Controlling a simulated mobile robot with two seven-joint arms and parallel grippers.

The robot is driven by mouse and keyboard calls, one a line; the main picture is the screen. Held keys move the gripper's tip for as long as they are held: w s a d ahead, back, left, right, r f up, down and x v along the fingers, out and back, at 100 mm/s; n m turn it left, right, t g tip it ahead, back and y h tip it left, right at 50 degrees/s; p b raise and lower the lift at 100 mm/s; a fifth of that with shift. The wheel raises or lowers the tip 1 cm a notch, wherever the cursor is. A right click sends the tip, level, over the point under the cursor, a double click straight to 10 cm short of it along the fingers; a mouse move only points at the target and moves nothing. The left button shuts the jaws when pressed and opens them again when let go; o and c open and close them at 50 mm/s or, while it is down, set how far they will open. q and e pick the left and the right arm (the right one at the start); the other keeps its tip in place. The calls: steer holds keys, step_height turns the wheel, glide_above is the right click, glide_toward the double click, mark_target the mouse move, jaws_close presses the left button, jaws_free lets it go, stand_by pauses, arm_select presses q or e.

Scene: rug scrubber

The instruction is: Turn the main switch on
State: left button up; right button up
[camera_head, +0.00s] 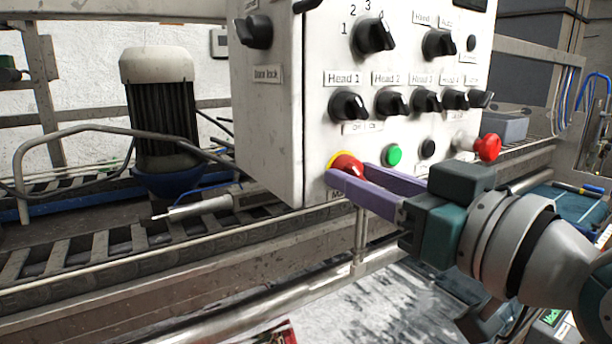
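The main switch (346,161) is a red rotary knob on a yellow backing, low on the left of the white control panel's front face. A label below it is mostly hidden. My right gripper (349,174) reaches in from the right with two purple fingers. The fingers are apart, with their tips at the switch, one at its lower left and one at its right. The fingers hide the lower part of the switch. I cannot tell whether they touch it. My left gripper is not in view.
The control panel (270,130) carries several black knobs, a green button (394,155), a black button (428,148) and a red mushroom button (488,147) close above my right arm. A metal rail (200,247) runs below the panel. A motor (160,95) stands at the left.

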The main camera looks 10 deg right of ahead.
jaws_close()
steer(key=shift+m, duration=0.4)
steer(key=m+p, duration=0.1)
steer(key=m, duration=0.1)
steer(key=shift+r+m, duration=0.1)
steer(key=shift+m, duration=0.3)
steer(key=m+p, duration=0.1)
steer(key=m, duration=0.3)
steer(key=shift+m+p, duration=0.3)
steer(key=shift+p, duration=0.1)
steer(key=m+p, duration=0.1)
steer(key=m, duration=0.6)
steer(key=shift+a+m, duration=0.1)
steer(key=shift+m, duration=0.2)
